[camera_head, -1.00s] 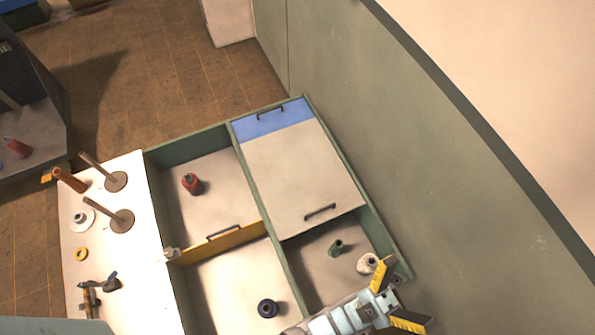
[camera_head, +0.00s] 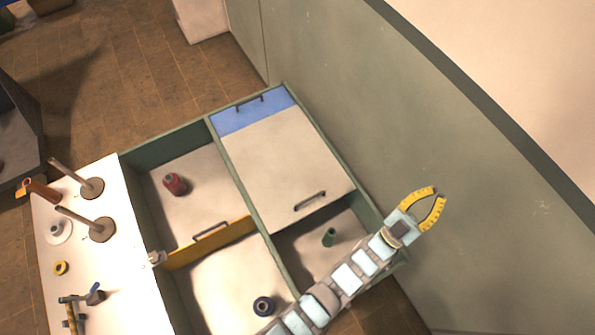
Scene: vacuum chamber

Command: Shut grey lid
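The grey lid (camera_head: 277,165) is a pale flat panel with a dark bar handle (camera_head: 310,200) near its front edge. It covers the middle of the box's right column, next to a blue lid (camera_head: 252,112) at the far end. The compartment in front of its handle edge is open, with a green bottle-like item (camera_head: 329,237) inside. My gripper (camera_head: 440,192) is to the right of the box in the picture, apart from the lid and handle. Its yellow fingers curve together, tips nearly meeting, with nothing seen between them. My arm hides part of the open compartment.
The box's left column holds a red item (camera_head: 175,184), a yellow lid (camera_head: 212,240) with a handle, and a dark round item (camera_head: 264,306). A white table (camera_head: 95,255) with posts stands left. A green wall (camera_head: 400,130) rises close on the right.

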